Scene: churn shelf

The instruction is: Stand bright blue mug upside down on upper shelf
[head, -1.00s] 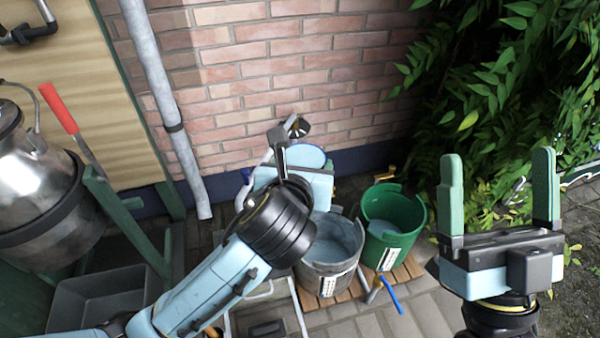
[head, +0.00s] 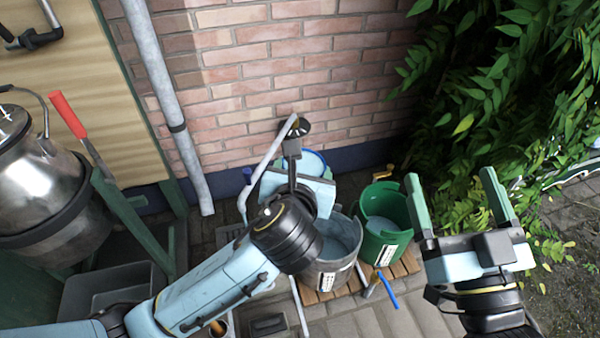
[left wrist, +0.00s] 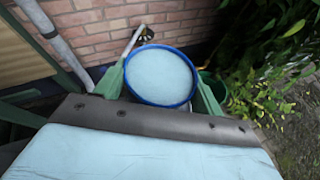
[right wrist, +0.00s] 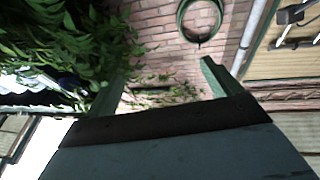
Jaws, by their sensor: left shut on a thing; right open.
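The bright blue mug (left wrist: 160,76) sits between the fingers of my left gripper (left wrist: 160,92) in the left wrist view. I see a round face with a darker blue rim and a pale blue middle; I cannot tell whether this is its opening or its base. In the head view, its rim (head: 316,157) shows just beyond the left gripper's body, in front of the brick wall. The handle is not visible. My right gripper (head: 451,178) is open and empty, to the right above the paving. No surface in view is clearly the upper shelf.
A steel churn (head: 40,185) with a red-handled tool (head: 68,113) stands at left by a green frame (head: 130,222). A grey crate (head: 100,300) is below. Foliage (head: 500,90) fills the right.

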